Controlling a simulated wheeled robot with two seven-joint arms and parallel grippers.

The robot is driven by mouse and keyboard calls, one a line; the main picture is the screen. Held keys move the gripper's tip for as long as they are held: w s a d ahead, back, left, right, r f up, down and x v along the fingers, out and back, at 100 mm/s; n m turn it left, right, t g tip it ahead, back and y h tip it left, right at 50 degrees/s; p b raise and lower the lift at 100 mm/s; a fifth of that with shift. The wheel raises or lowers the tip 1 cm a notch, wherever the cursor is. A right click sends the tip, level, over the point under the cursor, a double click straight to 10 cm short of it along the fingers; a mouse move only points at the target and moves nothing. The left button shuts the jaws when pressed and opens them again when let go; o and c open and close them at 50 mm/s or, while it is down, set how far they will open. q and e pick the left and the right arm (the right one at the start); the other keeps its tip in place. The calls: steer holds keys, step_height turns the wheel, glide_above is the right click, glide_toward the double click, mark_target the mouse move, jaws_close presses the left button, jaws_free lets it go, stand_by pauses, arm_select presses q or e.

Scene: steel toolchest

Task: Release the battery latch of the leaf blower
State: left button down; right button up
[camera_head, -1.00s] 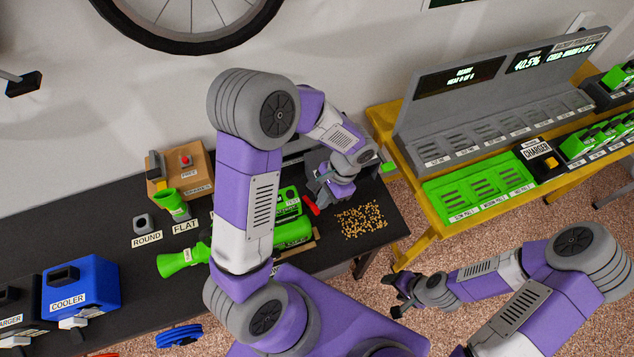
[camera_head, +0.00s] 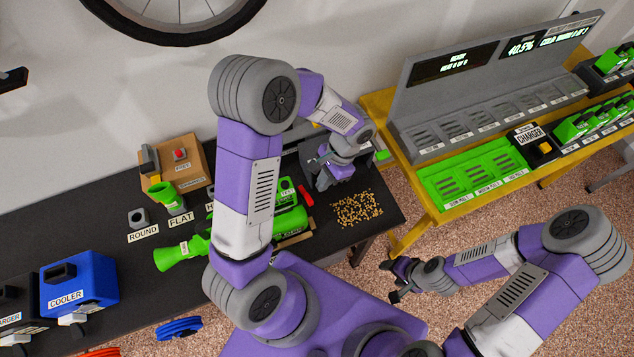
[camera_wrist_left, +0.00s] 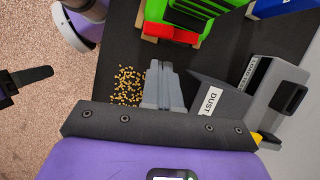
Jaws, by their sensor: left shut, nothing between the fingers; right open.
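The green leaf blower (camera_head: 291,220) lies on the dark table, its nozzle (camera_head: 180,255) toward the left. My left arm hides its middle. A red piece (camera_head: 306,195), which looks like the latch, shows at its right end. In the left wrist view, the blower's green end (camera_wrist_left: 183,12) and red piece (camera_wrist_left: 170,33) are at the top. My left gripper (camera_head: 323,184) is right of the red piece and apart from it. Its fingers (camera_wrist_left: 163,84) are shut and empty, with a gap to the red piece. My right gripper (camera_head: 398,283) is open and empty, off the table's front right.
Scattered tan grains (camera_head: 357,208) lie right of the blower. A grey bin labelled DUST (camera_wrist_left: 218,98) stands near the left gripper. A cardboard box (camera_head: 185,170) and blue cooler (camera_head: 80,283) are left. A yellow bench (camera_head: 432,215) with charger trays stands right.

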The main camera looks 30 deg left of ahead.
arm_select(q)
steer(key=v, duration=1)
steer(key=shift+w+d, duration=0.35)
steer(key=shift+w, duration=0.1)
